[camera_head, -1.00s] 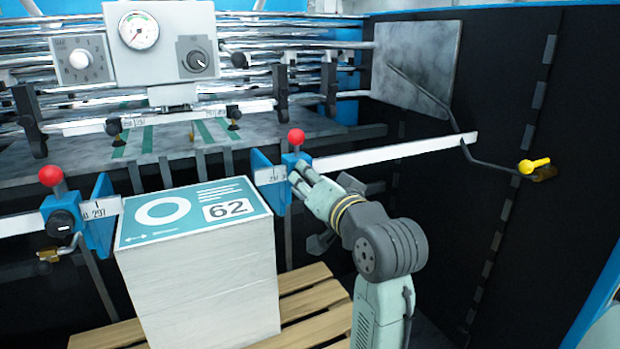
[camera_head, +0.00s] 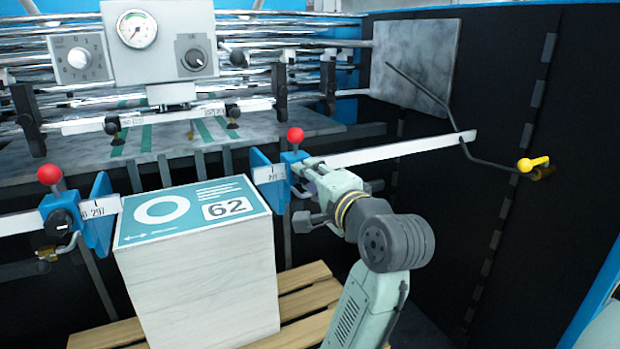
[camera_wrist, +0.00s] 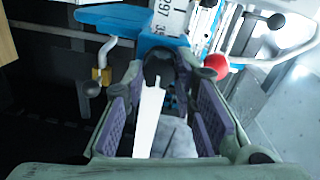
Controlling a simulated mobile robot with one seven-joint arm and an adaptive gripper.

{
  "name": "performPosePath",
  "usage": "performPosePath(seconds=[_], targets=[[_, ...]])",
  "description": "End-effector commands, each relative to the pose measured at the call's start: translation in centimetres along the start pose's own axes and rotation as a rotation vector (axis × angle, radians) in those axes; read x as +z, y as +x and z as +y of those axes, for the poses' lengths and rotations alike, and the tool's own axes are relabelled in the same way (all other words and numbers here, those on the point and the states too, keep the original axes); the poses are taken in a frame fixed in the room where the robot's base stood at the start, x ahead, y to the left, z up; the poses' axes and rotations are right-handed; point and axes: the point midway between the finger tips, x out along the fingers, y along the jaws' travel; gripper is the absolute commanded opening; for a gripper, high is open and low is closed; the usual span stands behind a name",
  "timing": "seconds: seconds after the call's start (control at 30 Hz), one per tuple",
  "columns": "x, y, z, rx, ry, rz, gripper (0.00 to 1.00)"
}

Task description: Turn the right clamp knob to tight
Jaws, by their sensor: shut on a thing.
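The right clamp is a blue block (camera_head: 276,170) on the white scale bar (camera_head: 385,153), with a red ball (camera_head: 295,134) on top. It also shows in the wrist view as a blue body (camera_wrist: 170,46) beside the red ball (camera_wrist: 215,66). My gripper (camera_head: 303,188) is at the front of this clamp.
A stack of sheets (camera_head: 205,285) marked 62 stands on a wooden pallet (camera_head: 310,290), left of my gripper. The left clamp (camera_head: 60,215) has a black knob and red ball. A bent rod with a yellow handle (camera_head: 533,164) is at the right. A brass fitting (camera_wrist: 101,76) shows near my fingers.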

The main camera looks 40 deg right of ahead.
Motion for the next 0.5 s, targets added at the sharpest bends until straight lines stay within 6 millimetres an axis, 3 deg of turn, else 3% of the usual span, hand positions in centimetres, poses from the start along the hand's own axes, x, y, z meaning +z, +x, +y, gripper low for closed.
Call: performPosePath(seconds=[0.5], targets=[[-0.11, -0.02, 0.03, 0.000, 0.048, 0.000, 0.00]])
